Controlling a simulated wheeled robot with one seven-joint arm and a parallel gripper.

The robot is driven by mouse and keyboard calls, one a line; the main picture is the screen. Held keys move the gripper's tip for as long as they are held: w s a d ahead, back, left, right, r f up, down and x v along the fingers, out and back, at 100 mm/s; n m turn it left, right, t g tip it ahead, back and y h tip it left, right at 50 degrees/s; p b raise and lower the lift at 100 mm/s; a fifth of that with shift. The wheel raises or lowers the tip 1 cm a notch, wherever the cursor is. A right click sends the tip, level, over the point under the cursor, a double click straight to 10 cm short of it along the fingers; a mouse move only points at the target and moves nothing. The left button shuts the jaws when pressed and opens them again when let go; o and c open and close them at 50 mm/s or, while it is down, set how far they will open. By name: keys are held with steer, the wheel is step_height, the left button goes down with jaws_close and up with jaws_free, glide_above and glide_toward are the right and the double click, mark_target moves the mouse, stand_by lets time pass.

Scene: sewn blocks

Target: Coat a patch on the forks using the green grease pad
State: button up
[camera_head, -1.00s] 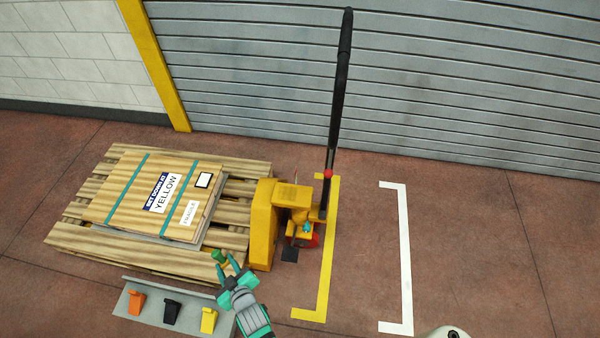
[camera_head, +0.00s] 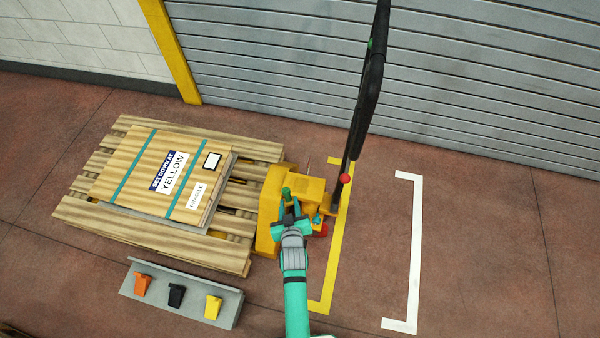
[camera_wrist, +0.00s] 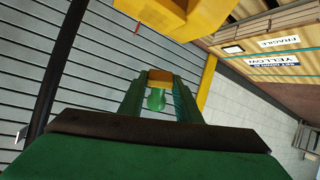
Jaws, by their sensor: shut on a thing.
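My gripper (camera_head: 289,208) is shut on the green grease pad (camera_head: 286,193) and holds it over the yellow body of the pallet truck (camera_head: 268,232). In the wrist view the green pad (camera_wrist: 157,99) sits between the two fingers, with an orange-brown block at its far end. The truck's yellow body (camera_wrist: 165,14) shows at the top of the wrist view. I cannot tell whether the pad touches the truck. The forks are hidden under the wooden pallet (camera_head: 150,240).
A flat crate marked YELLOW (camera_head: 137,170) lies on the pallet. A grey rack (camera_head: 232,312) holds orange, black and yellow pads on the floor in front. The truck's tall black handle (camera_head: 366,100) rises at the right. Floor right of the white bracket (camera_head: 415,250) is clear.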

steer(key=w+f+m, duration=0.4)
steer(key=w+f, duration=0.5)
steer(key=w, duration=0.4)
steer(key=shift+d, duration=0.25)
